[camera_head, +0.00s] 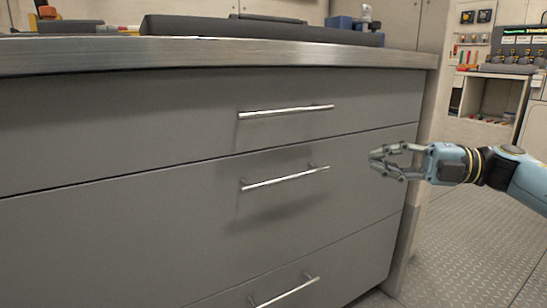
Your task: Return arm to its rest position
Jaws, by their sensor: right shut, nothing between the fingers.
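My right gripper (376,162) is in front of the right end of a grey drawer cabinet. Its arm comes in from the right edge of the camera_head view. The fingers point left, are shut and hold nothing. They are to the right of the middle drawer's handle (284,178) and apart from it in the picture. My left gripper is not in view.
The cabinet's top drawer (150,130), middle drawer (120,230) and bottom drawer (340,270) look closed. A metal-edged worktop (200,52) carries a dark flat case (260,30). Metal floor (470,250) is clear at the right. A panel with shelves (490,95) stands behind.

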